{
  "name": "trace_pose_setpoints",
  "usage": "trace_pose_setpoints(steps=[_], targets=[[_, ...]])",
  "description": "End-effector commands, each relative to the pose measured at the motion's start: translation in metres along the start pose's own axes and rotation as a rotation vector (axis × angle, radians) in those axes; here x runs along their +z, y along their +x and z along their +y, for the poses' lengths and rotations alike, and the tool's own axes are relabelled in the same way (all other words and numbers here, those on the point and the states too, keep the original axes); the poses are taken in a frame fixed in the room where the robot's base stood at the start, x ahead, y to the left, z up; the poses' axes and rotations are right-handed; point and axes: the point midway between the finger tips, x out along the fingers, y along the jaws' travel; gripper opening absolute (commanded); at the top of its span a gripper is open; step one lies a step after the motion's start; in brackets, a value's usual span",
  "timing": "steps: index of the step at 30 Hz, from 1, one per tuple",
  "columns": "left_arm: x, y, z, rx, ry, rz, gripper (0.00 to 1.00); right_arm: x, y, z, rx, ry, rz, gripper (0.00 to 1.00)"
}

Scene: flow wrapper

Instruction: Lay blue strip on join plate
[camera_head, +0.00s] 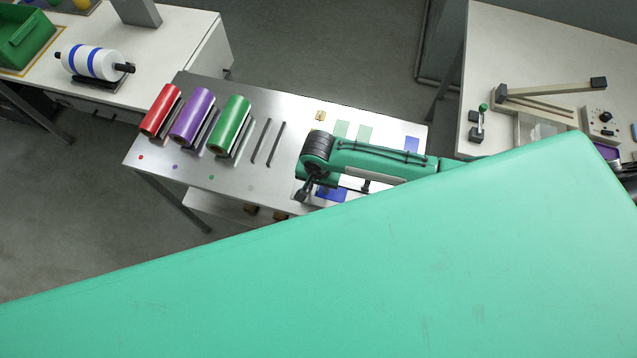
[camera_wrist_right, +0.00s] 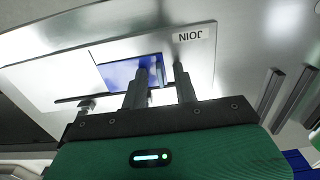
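A blue strip (camera_wrist_right: 115,72) lies on the white join plate (camera_wrist_right: 203,72), beside its JOIN label (camera_wrist_right: 190,36). In the head view the strip (camera_head: 331,195) shows partly, below my right arm, on the join plate (camera_head: 352,183). My right gripper (camera_wrist_right: 162,72) points down at the plate, with its fingers apart. One finger stands in front of the strip and the strip's right end shows between the fingers; I cannot tell whether they touch it. In the head view the right gripper (camera_head: 304,191) is at the strip's left side. My left gripper is out of view.
Red (camera_head: 160,110), purple (camera_head: 192,115) and green (camera_head: 230,124) rolls lie on the table's left part, beside two dark bars (camera_head: 268,142). A large green surface hides the foreground.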

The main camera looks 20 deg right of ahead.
Motion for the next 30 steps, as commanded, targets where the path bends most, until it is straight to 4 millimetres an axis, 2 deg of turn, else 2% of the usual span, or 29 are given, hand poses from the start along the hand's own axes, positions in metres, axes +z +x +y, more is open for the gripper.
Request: trace_pose_setpoints(steps=[7, 11, 24, 30], targets=[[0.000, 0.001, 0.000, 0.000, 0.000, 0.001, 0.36, 0.000, -0.003, 0.000, -0.001, 0.000, 0.000, 0.29], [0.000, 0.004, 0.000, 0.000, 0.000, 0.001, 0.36, 0.000, -0.016, -0.001, -0.003, 0.000, 0.000, 0.29], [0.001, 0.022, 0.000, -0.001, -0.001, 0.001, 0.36, 0.000, -0.110, -0.001, -0.004, -0.001, 0.002, 0.29], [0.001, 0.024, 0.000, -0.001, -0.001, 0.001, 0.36, 0.000, -0.133, 0.000, -0.001, 0.000, 0.000, 0.29]])
